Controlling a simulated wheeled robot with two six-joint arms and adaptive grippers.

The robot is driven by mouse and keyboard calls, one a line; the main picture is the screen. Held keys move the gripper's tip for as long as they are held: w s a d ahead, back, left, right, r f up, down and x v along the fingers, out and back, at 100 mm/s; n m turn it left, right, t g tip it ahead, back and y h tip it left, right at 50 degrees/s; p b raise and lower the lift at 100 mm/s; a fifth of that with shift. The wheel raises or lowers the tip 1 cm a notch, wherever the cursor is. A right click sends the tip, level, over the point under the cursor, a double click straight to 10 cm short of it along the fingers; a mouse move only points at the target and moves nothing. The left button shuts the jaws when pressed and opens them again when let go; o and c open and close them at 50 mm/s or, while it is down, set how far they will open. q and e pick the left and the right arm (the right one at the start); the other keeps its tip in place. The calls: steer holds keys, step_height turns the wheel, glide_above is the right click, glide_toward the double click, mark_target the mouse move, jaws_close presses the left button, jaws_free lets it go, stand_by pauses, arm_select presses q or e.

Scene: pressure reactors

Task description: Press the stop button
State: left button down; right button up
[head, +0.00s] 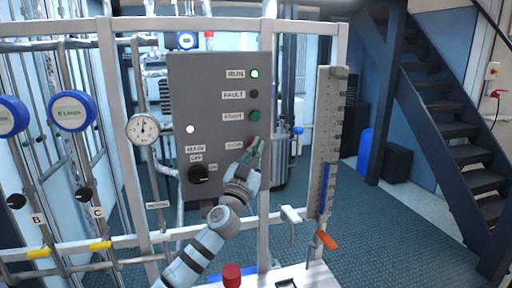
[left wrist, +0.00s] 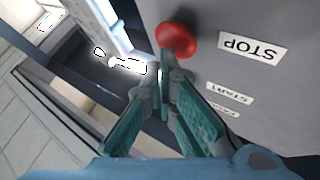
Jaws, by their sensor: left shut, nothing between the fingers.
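The red stop button (left wrist: 177,40) is a round mushroom head on the grey panel, beside the STOP label (left wrist: 252,47). In the head view the stop button (head: 250,142) is partly hidden by my gripper. My left gripper (head: 256,146) is shut and empty, right at the button. In the left wrist view the tips of the left gripper (left wrist: 166,72) meet just at the lower left edge of the red head. I cannot tell whether they touch it. My right gripper is not in view.
The grey control panel (head: 220,75) also carries a lit RUN lamp (head: 254,73), a dark FAULT lamp (head: 254,94), a green START button (head: 255,116) and a black main switch (head: 199,174). A level gauge (head: 327,140) stands to its right, a pressure dial (head: 143,128) to its left.

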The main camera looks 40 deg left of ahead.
arm_select(q)
steer(key=shift+w+a+b, duration=0.25)
steer(key=shift+a+b, duration=0.1)
steer(key=shift+a, duration=0.05)
stand_by(0.4)
steer(key=shift+d, duration=0.1)
steer(key=shift+s+d, duration=0.5)
steer(key=shift+d, duration=0.15)
steer(key=s+d, duration=0.1)
steer(key=d, duration=0.1)
steer(key=s+d+p, duration=0.1)
steer(key=s+d, duration=0.1)
steer(key=shift+p, duration=0.3)
stand_by(0.3)
stand_by(0.7)
